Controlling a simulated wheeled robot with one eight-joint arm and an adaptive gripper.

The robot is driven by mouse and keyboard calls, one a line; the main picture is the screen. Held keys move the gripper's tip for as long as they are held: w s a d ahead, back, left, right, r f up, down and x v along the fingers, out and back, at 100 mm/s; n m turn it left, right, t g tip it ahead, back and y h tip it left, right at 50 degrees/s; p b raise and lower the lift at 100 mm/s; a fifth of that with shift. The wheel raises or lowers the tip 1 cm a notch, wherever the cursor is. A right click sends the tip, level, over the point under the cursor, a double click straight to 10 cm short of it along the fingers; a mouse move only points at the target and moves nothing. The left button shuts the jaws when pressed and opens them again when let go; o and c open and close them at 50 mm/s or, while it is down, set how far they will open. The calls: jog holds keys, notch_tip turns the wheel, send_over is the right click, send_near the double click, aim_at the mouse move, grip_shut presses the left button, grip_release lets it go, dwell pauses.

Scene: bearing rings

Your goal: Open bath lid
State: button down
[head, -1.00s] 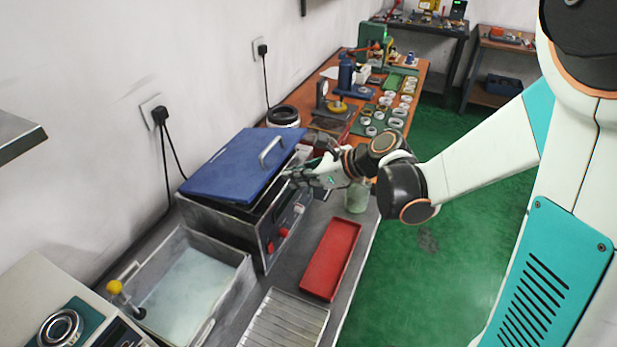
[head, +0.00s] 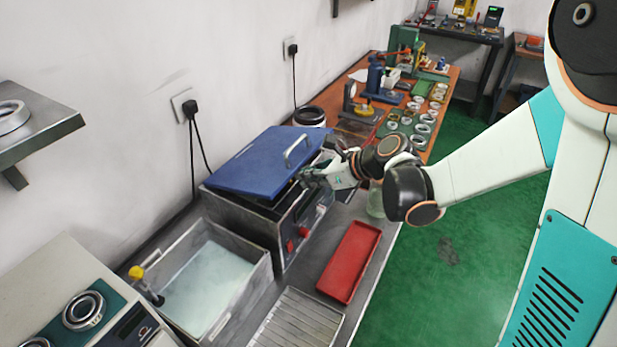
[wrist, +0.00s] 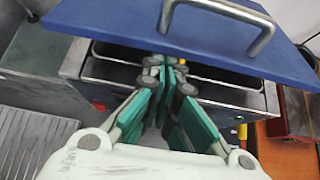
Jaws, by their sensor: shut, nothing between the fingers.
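The bath is a grey metal box (head: 294,232) with red controls on its front, standing on the bench in the head view. Its blue lid (head: 250,165) is partly raised and tilted, with a dark gap under its front edge. The lid has a metal bar handle (head: 297,151); both also show in the wrist view, the lid (wrist: 130,22) and the handle (wrist: 222,12). My gripper (head: 311,176) is at the lid's front edge. In the wrist view its green fingers (wrist: 168,66) are together at that edge, over the bath opening, below the handle and apart from it. Whether the tips touch the lid is unclear.
An open basin of pale liquid (head: 262,279) stands left of the bath. A red tray (head: 350,262) and a ribbed metal rack (head: 298,320) lie in front. A glass jar (head: 376,203) stands close beneath my arm. An orange table with rings (head: 440,88) is beyond.

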jog(key=a+r+g+h+p, duration=0.1)
jog(key=r+p, duration=0.2)
jog(key=w+a+r+h+p, duration=0.1)
jog(key=r+p, duration=0.2)
jog(key=r, duration=0.1)
jog(key=w+a+r+g+h+p, duration=0.1)
jog(key=r+p, duration=0.2)
jog(key=shift+a+r+g+h, duration=0.15)
jog(key=shift+a+g+h, duration=0.05)
jog(key=shift+g+h, duration=0.1)
jog(key=w+a+r+g+h+p, duration=0.2)
jog(key=w+a+r+p, duration=0.3)
jog(key=a+r, duration=0.3)
jog(key=shift+w+h, duration=0.25)
jog(key=shift+h, duration=0.65)
